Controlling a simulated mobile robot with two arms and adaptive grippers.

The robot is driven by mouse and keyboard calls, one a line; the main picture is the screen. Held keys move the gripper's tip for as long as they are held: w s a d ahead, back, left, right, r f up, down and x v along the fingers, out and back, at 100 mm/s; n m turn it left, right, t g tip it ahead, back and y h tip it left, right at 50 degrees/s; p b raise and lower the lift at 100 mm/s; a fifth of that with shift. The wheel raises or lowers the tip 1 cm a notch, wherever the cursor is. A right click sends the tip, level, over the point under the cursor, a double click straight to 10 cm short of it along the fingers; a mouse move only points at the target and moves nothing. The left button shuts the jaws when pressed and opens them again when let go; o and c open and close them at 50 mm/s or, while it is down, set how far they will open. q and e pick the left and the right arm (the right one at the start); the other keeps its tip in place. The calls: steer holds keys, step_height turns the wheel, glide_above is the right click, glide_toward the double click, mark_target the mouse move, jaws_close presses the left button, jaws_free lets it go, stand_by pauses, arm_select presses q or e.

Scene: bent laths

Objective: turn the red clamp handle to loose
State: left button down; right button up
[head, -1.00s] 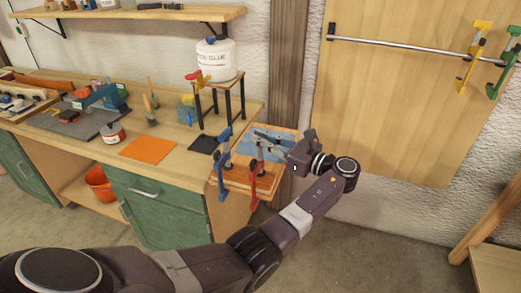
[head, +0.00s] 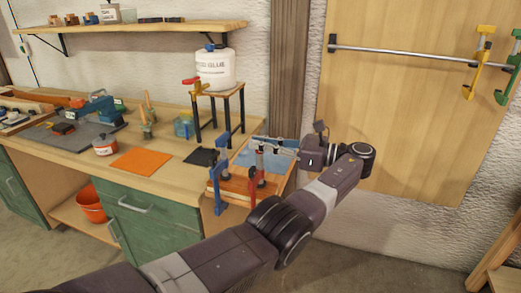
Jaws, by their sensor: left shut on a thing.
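The red clamp (head: 258,176) stands at the front edge of the wooden board at the right end of the bench. My left arm hides its lower part. My left gripper (head: 272,144) reaches in from the right at the top of this clamp. Its fingers are shut on the clamp's handle, which is small and mostly covered by them. My right gripper is not in view.
A blue clamp (head: 215,185) stands just left of the red one. A white glue tub (head: 215,70) sits on a small stand (head: 241,103) behind. An orange mat (head: 141,161) and a black pad (head: 201,157) lie to the left. Yellow (head: 469,80) and green (head: 505,85) clamps hang on the rail.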

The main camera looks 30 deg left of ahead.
arm_select(q)
steer(key=shift+r, duration=0.15)
stand_by(0.3)
steer(key=c, duration=2.1)
jaws_free()
steer(key=shift+o, duration=0.3)
step_height(320, 180, up, 10)
